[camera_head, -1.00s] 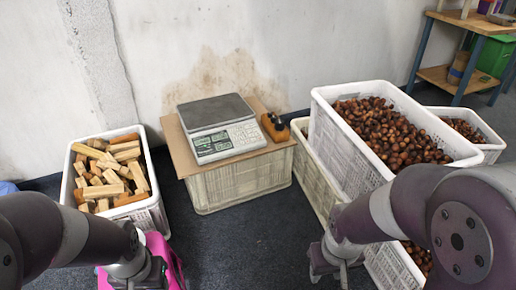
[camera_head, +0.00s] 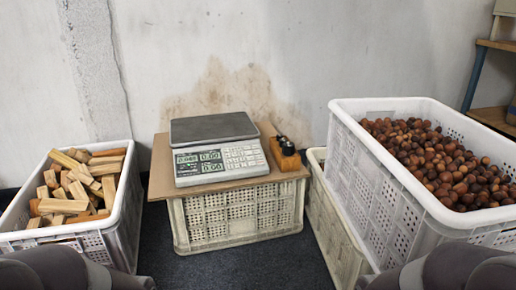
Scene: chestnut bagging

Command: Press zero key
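A digital scale (camera_head: 214,148) with a dark grey weighing plate stands on a brown board on top of a crate, in the middle of the head view. Its front panel has green displays at the left and a keypad (camera_head: 243,155) at the right. The keys are too small to read, so I cannot tell which is the zero key. The weighing plate is empty. Only parts of my arms show at the bottom left and bottom right corners. Both grippers are out of view.
A white crate of wood blocks (camera_head: 122,213) stands at the left. A large white crate of chestnuts (camera_head: 352,150) stands at the right. A small wooden block with black-topped items (camera_head: 285,154) sits right of the scale. The supporting crate (camera_head: 238,216) has dark floor before it.

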